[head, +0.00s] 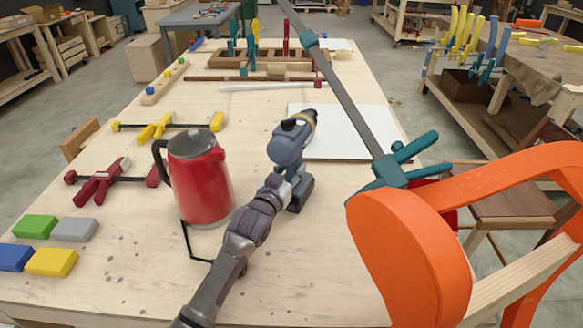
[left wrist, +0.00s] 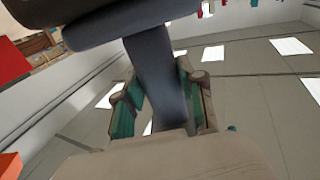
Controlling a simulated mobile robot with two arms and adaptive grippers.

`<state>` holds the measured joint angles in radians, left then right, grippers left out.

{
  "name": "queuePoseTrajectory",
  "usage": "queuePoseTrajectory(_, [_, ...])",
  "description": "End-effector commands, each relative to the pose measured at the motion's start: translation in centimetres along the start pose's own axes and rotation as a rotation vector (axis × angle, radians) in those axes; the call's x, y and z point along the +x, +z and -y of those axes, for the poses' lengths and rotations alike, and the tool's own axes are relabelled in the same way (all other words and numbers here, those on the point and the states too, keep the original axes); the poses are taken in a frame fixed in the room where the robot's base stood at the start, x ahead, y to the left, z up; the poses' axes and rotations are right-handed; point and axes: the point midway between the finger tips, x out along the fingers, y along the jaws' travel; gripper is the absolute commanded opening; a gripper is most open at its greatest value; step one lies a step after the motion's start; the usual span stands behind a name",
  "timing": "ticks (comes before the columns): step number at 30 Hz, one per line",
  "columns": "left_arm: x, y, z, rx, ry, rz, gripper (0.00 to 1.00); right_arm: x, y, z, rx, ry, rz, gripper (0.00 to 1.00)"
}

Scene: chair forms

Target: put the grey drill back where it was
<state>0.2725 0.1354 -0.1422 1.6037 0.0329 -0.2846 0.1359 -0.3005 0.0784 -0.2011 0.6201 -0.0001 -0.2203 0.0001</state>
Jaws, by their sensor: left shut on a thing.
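The grey drill (head: 288,142) is upright over the middle of the workbench, its chuck pointing up and to the right. My left gripper (head: 283,184) is shut on its handle, coming from the front left. In the left wrist view the drill's handle (left wrist: 158,75) runs between the two fingers of my left gripper (left wrist: 163,105). The battery foot of the drill is at or close to the bench top; I cannot tell if it touches. My right gripper is not in view.
A red coffee pot (head: 200,178) stands just left of the drill. A white board (head: 345,140) lies behind it on the right. A large teal clamp (head: 390,170) and an orange chair (head: 410,250) are at the right. Bare bench top (head: 310,265) lies in front.

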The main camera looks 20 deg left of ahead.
Motion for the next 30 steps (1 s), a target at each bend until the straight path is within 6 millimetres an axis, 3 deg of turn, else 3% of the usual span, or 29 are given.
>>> queuePoseTrajectory(15, [0.0, 1.1, -0.1, 0.0, 0.001, 0.001, 0.0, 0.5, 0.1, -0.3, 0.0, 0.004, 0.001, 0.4])
queuePoseTrajectory(16, [-0.1, 1.9, -0.1, -0.001, 0.0, 0.017, 0.41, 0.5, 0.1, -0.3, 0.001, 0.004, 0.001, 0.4])
queuePoseTrajectory(20, [-0.1, 1.7, -0.1, -0.001, 0.0, 0.013, 0.62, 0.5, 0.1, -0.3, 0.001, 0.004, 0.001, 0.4])
queuePoseTrajectory(30, [0.0, 0.9, 0.0, 0.0, 0.0, 0.003, 0.64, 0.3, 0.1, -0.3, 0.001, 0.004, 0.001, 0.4])
